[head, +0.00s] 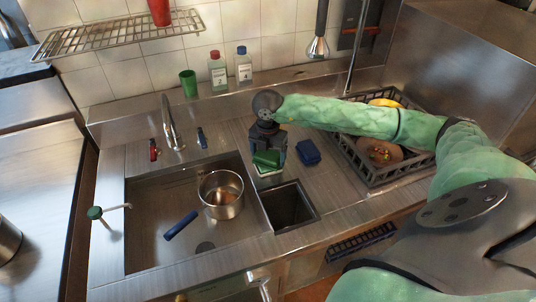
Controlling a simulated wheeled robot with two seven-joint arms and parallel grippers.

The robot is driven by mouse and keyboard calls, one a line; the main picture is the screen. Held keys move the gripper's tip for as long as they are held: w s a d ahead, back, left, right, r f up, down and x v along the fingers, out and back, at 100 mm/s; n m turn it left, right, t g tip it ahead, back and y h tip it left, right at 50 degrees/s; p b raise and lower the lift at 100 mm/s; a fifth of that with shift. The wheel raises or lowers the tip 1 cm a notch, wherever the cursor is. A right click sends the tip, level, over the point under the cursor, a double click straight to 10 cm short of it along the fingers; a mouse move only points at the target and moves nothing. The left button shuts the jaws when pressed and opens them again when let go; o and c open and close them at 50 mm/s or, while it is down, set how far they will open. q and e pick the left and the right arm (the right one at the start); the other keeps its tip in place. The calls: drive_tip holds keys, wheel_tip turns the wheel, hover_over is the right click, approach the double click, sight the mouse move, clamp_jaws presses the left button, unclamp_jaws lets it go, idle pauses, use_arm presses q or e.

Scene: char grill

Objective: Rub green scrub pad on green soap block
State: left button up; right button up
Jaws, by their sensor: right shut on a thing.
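My right gripper (268,150) points down at the counter just behind the small square bin. It is shut on the green scrub pad (266,159), a dark green piece between its fingers. A pale green block (269,171), which looks like the soap block, lies directly below the pad on the counter. The pad and gripper partly hide it. From this angle the pad seems to touch or nearly touch it; I cannot tell which. My left gripper is not in view.
A dark blue pad (308,152) lies just right of the gripper. A grey crate (371,183) with dishes stands further right. The sink (150,225) on the left holds a metal pot (221,194). A square bin opening (290,206) is in front. Two bottles and a green cup (188,84) stand behind.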

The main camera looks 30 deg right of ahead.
sight(268, 154)
drive_tip(key=shift+f+b, duration=0.4)
drive_tip(key=shift+f, duration=0.05)
idle(0.6)
drive_tip(key=shift+s+f+b, duration=0.1)
drive_tip(key=shift+b, duration=0.3)
idle(1.9)
drive_tip(key=shift+r+p, duration=1)
drive_tip(key=shift+r, duration=2.55)
